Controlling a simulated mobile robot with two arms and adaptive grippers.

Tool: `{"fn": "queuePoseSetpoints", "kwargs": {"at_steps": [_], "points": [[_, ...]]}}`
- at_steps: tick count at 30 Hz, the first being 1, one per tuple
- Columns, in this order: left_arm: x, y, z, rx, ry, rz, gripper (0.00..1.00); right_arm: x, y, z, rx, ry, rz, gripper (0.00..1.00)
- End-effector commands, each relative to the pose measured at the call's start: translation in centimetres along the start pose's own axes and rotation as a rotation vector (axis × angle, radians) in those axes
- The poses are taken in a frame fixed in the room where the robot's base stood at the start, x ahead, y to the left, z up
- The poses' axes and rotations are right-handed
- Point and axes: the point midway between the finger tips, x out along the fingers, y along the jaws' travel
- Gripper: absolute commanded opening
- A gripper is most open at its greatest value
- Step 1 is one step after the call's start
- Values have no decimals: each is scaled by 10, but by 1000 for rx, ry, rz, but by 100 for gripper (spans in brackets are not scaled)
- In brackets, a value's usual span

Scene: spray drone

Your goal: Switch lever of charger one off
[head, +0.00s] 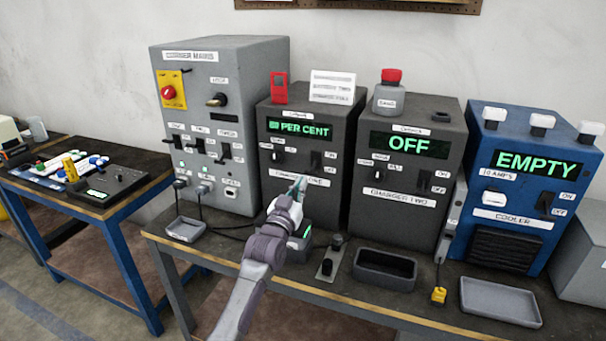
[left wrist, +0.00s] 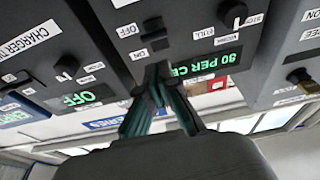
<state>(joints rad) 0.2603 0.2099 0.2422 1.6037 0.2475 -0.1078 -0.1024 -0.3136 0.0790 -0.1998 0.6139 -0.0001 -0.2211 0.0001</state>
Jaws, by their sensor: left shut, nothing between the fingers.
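Charger one is the dark grey box (head: 275,190) in the middle of the bench, with a lit green PER CENT display (head: 299,129). In the left wrist view the display (left wrist: 207,64) reads 80 PER CENT, upside down. Its black lever (head: 316,161) is beside ON and OFF labels; the lever (left wrist: 153,27) also shows in the left wrist view. I cannot tell clearly which way it is set. My left gripper (head: 300,180) is shut and empty, in front of the charger's face just below the lever. Its fingertips (left wrist: 158,72) are close to the lever; contact is unclear.
Charger two (head: 408,188), its display reading OFF, stands to the right, then the blue cooler (head: 520,190). The grey mains cabinet (head: 225,90) is on the left.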

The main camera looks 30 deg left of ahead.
Motion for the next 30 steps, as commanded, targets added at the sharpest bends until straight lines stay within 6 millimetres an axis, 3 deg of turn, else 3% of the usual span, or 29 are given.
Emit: {"fn": "queuePoseSetpoints", "kwargs": {"at_steps": [1,8,19,30], "points": [[-9,0,12,0,-4,0,0,7,1,-3,0,5,1,40],[-31,0,29,-1,-1,0,0,15,4,-27,0,40,6,40],[-34,0,31,-1,1,0,0,15,2,-10,0,16,2,40],[-39,5,36,4,-23,11,0,15,2,-10,-1,15,2,40]]}}
